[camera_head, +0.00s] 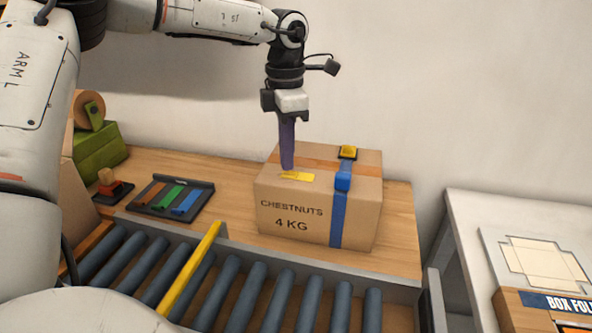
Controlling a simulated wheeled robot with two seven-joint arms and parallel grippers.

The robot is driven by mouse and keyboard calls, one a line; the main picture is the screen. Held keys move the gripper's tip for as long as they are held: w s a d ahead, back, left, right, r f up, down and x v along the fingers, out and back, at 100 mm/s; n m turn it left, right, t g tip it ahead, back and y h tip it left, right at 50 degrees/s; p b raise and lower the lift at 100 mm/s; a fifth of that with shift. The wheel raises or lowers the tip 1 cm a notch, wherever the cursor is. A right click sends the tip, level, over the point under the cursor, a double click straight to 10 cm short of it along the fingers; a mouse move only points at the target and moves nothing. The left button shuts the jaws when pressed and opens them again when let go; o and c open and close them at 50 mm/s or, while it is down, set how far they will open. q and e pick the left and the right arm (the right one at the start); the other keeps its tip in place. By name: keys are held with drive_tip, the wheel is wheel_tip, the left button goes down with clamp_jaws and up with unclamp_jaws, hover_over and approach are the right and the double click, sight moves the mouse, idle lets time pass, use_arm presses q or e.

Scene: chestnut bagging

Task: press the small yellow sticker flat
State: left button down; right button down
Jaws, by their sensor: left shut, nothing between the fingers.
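A small yellow sticker (297,177) lies on the top of a cardboard box near its front edge. The box (300,222) is marked "CHESTNUTS 4 KG" and stands upright on the wooden table. My left gripper (288,168) points straight down with its fingers shut and empty. Its tips are at the sticker's back left edge; whether they touch it I cannot tell. My right gripper is not in view.
A roller conveyor (250,290) with a yellow bar (190,268) lies in front. A tray of coloured strips (171,198), a stamp (110,185) and a green tape dispenser (98,150) stand left.

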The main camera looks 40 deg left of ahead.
sight(287, 173)
use_arm(q)
wheel_tip(287, 173, up, 5)
drive_tip(key=p, duration=0.3)
drive_tip(key=shift+r, duration=0.2)
idle(0.6)
